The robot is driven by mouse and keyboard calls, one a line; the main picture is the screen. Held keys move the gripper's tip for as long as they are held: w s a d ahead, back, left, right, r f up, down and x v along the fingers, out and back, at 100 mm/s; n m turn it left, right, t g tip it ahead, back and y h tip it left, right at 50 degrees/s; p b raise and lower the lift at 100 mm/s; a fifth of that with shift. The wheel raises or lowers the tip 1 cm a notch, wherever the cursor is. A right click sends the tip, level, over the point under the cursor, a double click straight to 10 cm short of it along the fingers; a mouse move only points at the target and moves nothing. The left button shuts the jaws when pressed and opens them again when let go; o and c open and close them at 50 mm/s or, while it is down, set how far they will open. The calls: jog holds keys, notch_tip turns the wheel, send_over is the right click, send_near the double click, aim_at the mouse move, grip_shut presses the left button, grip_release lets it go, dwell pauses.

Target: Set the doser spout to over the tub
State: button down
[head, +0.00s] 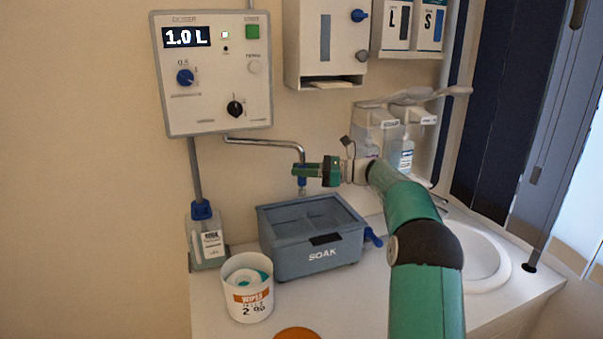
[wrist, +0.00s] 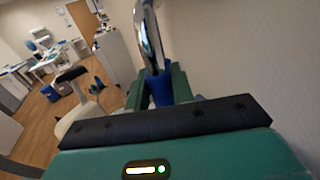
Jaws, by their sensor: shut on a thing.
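The doser (head: 213,75) is a white wall box whose display reads 1.0 L. Its chrome spout (head: 268,141) runs out from under the box to the right and bends down; the pipe also shows in the wrist view (wrist: 149,38). The blue sleeve near its end (wrist: 161,88) is between my green fingers. My gripper (head: 300,172) is shut on the spout. The spout's lower end shows just above the back of the grey-blue tub (head: 314,254) marked SOAK in the head view; the exact depth is hard to tell. The tub stands on the counter.
A wipes canister (head: 249,300) stands front left of the tub, with an orange disc (head: 297,334) nearby. A bottle in a holder (head: 208,243) is left. A sink (head: 487,262), pump bottles (head: 402,157) and a wall dispenser (head: 326,45) are right and behind.

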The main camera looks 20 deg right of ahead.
jog(key=shift+w, duration=0.3)
jog(key=shift+r, duration=0.1)
jog(key=c, duration=1.2)
grip_release()
jog(key=shift+a, duration=0.1)
jog(key=shift+c, duration=0.2)
jog(key=v, duration=1.4)
